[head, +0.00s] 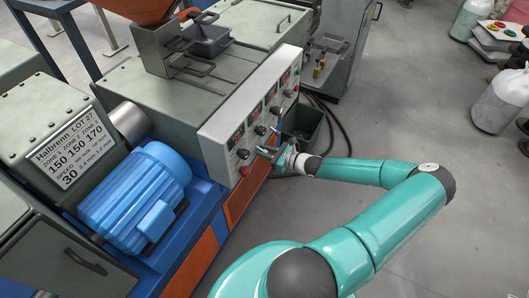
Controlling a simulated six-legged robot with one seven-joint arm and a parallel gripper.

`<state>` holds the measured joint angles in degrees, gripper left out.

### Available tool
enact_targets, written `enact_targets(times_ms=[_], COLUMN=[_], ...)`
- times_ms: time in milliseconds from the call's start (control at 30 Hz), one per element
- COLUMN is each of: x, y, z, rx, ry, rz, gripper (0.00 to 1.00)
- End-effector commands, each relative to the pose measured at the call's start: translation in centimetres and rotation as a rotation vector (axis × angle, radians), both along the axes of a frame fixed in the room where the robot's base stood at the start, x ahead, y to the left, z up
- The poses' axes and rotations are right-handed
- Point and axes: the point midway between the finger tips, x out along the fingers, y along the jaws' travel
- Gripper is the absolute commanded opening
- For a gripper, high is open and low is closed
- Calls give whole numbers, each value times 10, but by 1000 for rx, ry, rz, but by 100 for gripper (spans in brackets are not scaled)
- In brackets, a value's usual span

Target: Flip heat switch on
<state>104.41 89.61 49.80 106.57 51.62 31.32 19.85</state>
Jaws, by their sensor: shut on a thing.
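The slanted white control panel (222,137) is on the front edge of the grey-green machine, in the middle of the head view. It carries red displays, dark knobs (242,153) and a red button (244,171) near its lower left end. My gripper (268,152) is at the lower edge of the panel, right of the red button. It is shut on a small control there, which I take to be the heat switch. The fingers hide the switch, so its position cannot be told.
A blue motor (135,197) and a sign with zone values (72,150) are at left. A dark green bin (302,125) stands on the floor behind my gripper, with black hoses (335,125) beside it.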

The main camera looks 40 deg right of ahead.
Motion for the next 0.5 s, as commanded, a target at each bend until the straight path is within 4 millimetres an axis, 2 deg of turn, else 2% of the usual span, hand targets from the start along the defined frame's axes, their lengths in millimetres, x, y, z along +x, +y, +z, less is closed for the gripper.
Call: enact_targets(times_ms=[500], x=[1], y=[0], z=[18], rx=[-155], ry=[404], rz=[4], gripper=[0])
